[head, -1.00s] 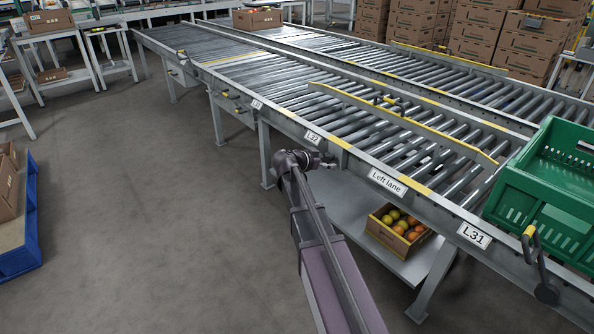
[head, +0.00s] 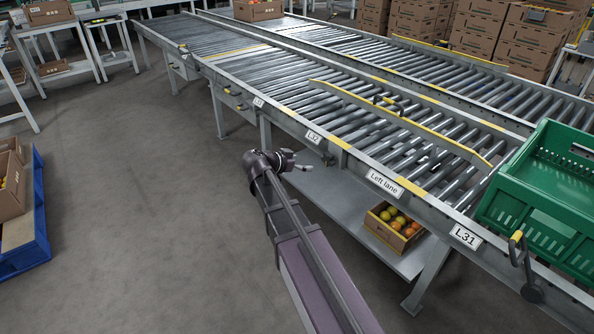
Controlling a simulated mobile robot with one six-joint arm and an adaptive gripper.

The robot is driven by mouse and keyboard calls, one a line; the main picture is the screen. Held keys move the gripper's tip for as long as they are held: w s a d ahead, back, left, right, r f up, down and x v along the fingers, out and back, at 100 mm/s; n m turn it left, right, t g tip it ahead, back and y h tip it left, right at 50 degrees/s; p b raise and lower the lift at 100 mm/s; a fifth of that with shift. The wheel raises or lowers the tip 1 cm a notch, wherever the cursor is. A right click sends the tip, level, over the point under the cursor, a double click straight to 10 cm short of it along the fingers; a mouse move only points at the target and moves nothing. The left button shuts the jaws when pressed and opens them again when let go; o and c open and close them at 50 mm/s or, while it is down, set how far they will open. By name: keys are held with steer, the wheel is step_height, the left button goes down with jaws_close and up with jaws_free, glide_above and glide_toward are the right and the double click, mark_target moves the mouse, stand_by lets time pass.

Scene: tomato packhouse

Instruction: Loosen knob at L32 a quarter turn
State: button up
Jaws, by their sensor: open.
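The L32 label (head: 314,137) is on the near side rail of the left lane conveyor (head: 420,196). A small dark fitting (head: 327,160) shows below the rail, just right of the label; it is too small to tell whether it is the knob or how it is turned. My gripper (head: 305,165) is left of this fitting and appears apart from it, with floor and the lower shelf behind it. Its fingers are small in the picture; it is open and nothing shows between them.
A lower shelf (head: 342,207) under the conveyor holds a box of tomatoes (head: 373,229). A green crate (head: 530,205) sits on the rollers near the L31 label (head: 465,236), with a yellow-tipped crank (head: 524,260) beside it. The floor (head: 150,220) left of my arm is clear.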

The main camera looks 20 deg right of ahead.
steer(key=s+a+r+n+g+y+p, duration=0.1)
steer(key=s+a+r+n+y+p, duration=0.2)
steer(key=s+p, duration=0.5)
steer(key=s+a+r+n+g+y+p, duration=0.2)
steer(key=s+r+n+y+p, duration=0.3)
steer(key=p, duration=0.4)
steer(key=s+a+n+y, duration=0.1)
steer(key=s+n, duration=0.1)
steer(key=shift+s+a+r+p, duration=0.3)
steer(key=shift+s+a+p, duration=0.05)
steer(key=shift+a+p, duration=0.05)
stand_by(0.5)
steer(key=s+a+n+g+y, duration=0.1)
steer(key=s+a+n+y, duration=0.2)
steer(key=s+a, duration=0.15)
step_height(320, 180, up, 27)
steer(key=p, duration=2.8)
steer(key=shift+s+d+n, duration=0.25)
steer(key=shift+n, duration=0.05)
